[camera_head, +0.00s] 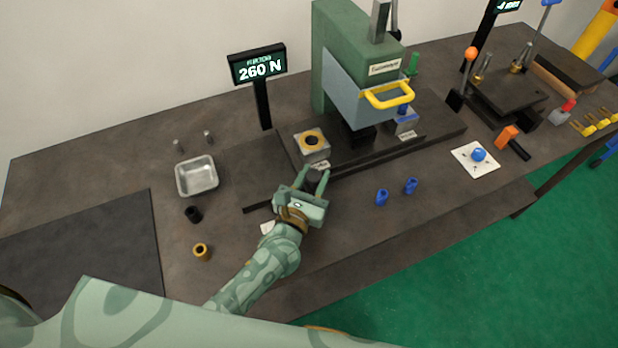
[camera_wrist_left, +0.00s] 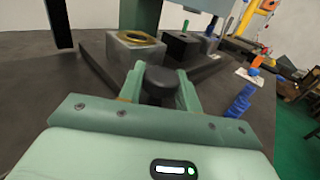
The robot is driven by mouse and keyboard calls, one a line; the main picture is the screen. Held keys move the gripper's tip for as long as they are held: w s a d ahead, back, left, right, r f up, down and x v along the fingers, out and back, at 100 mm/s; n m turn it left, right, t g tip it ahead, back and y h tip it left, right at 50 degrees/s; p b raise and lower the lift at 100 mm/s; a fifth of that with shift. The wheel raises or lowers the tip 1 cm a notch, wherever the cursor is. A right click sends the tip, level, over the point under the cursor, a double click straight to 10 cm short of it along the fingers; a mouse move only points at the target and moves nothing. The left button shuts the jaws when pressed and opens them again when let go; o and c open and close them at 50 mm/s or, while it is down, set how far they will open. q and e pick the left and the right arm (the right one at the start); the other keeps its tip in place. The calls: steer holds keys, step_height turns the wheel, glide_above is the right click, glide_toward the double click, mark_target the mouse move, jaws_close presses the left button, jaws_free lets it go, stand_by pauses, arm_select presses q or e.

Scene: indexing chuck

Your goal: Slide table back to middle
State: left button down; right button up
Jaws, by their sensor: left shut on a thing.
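The dark slide table (camera_head: 375,147) lies along the base of the green press (camera_head: 352,62). A grey block with a gold ring (camera_head: 312,146) stands at its left part, left of the ram. It also shows in the left wrist view (camera_wrist_left: 137,50). A block with a blue part (camera_head: 404,123) stands to the right. My left gripper (camera_head: 312,182) is shut on a dark round knob (camera_wrist_left: 160,82) at the front of the table, below the ringed block. The fingers partly hide the knob. My right gripper is not in view.
A display (camera_head: 258,68) reads 260 N. A metal tray (camera_head: 196,176), a black bushing (camera_head: 193,214) and a gold-ringed bushing (camera_head: 202,252) stand left of my arm. Two blue bushings (camera_head: 382,197) (camera_head: 411,186) stand to the right. A yellow handle (camera_head: 388,96) sticks out from the press.

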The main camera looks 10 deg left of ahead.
arm_select(q)
steer(key=c, duration=1)
jaws_free()
steer(key=shift+d, duration=0.1)
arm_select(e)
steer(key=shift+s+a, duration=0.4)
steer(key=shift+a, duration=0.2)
arm_select(q)
steer(key=shift+s, duration=0.25)
steer(key=s+a, duration=0.1)
steer(key=s, duration=0.4)
steer(key=s+a, duration=0.1)
steer(key=s, duration=0.4)
steer(key=s+a, duration=0.1)
steer(key=s, duration=0.4)
steer(key=shift+s, duration=0.25)
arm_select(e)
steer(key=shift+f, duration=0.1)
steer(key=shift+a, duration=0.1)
arm_select(q)
steer(key=shift+s+a+f, duration=0.1)
